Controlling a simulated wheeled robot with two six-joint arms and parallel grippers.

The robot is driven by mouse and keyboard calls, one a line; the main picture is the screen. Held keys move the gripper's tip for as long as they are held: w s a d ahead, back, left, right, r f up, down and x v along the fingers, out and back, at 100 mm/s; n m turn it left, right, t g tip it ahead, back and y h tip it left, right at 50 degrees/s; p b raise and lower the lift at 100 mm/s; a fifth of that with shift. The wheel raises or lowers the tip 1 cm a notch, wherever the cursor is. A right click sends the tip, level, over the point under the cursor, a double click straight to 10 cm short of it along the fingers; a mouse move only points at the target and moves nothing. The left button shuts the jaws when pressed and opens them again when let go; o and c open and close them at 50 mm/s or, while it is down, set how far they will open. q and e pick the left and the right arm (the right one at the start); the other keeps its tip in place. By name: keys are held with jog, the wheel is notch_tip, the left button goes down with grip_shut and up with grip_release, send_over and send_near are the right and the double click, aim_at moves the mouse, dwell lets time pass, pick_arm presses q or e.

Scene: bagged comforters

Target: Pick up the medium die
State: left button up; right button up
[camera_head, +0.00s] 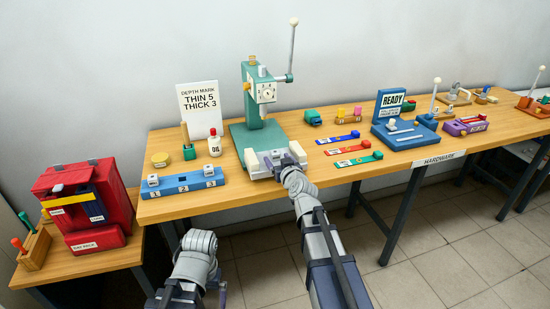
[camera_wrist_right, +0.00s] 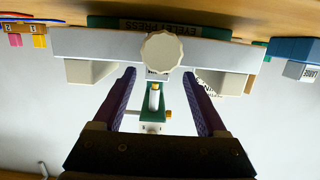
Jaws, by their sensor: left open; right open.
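A blue rack (camera_head: 181,184) marked 1, 2, 3 stands at the front left of the table. Small pale dies show over 1 (camera_head: 153,180) and 3 (camera_head: 208,171); I cannot tell which die is the medium one. My right gripper (camera_head: 280,163) is at the front of the green press (camera_head: 256,110). In the right wrist view its purple fingers (camera_wrist_right: 164,72) are open, either side of a round cream knob (camera_wrist_right: 161,52) on the press's white front part (camera_wrist_right: 100,45). My left gripper (camera_head: 221,291) is low, below the table's front edge, apart from the rack and partly hidden.
Coloured strips (camera_head: 351,148) and a blue READY stand (camera_head: 400,133) are to the right. A red box (camera_head: 85,205) is at far left.

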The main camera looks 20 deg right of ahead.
aim_at(276, 157)
jog(key=w, duration=0.2)
jog(key=w+f, duration=0.1)
jog(key=w, duration=0.1)
jog(key=shift+w+d+b, duration=0.1)
jog(key=shift+w+b, duration=0.1)
jog(key=shift+b, duration=0.15)
jog(key=shift+s+r, duration=0.1)
grip_shut()
